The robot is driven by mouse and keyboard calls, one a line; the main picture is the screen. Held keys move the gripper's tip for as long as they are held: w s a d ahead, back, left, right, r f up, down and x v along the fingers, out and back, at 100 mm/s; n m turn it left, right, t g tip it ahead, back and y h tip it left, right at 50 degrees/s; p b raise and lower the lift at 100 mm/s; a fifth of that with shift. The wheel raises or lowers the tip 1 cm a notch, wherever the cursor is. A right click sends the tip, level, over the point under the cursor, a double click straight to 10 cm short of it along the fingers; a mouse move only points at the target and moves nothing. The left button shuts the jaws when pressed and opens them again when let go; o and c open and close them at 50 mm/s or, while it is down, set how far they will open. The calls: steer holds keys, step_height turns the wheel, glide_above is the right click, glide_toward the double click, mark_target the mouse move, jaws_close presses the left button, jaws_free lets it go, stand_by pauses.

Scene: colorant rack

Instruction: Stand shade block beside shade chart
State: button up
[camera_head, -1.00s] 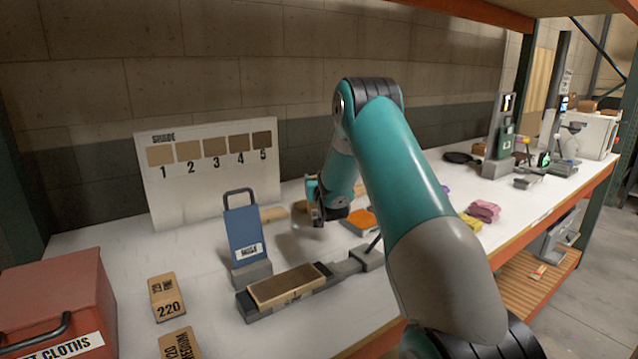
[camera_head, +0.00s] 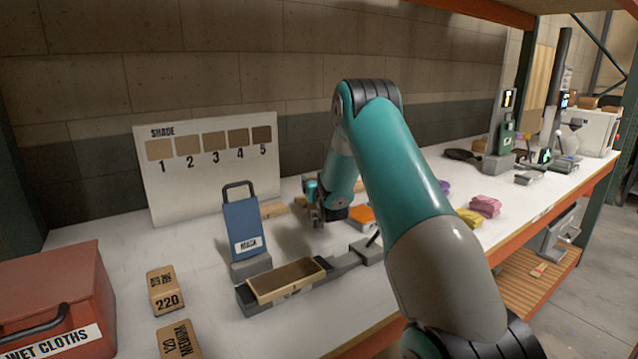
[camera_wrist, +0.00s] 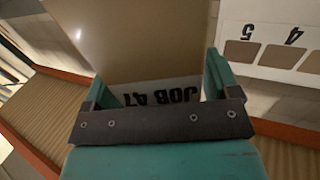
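The shade chart (camera_head: 210,205) is a white board with numbered brown swatches, upright against the back wall. Part of it shows upside down in the wrist view (camera_wrist: 285,50). My gripper (camera_head: 322,214) is low over the bench, right of the chart and apart from it. In the wrist view my gripper (camera_wrist: 160,92) has its two teal fingers on either side of a broad tan block (camera_wrist: 140,40) with a white "JOB 47" label, and it appears held.
A blue "MASK" plate (camera_head: 242,228) stands in front of the chart. A long dark holder with a tan piece (camera_head: 290,280) lies before it. Tan 220 block (camera_head: 165,290) and red cloths box (camera_head: 55,300) are at left.

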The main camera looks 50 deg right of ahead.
steer(key=shift+o, duration=0.3)
steer(key=shift+r+p, duration=0.35)
steer(key=shift+p, duration=0.1)
steer(key=shift+r+p, duration=0.55)
steer(key=shift+p, duration=0.05)
steer(key=b+v, duration=0.6)
steer(key=v, duration=0.6)
steer(key=shift+f, duration=0.3)
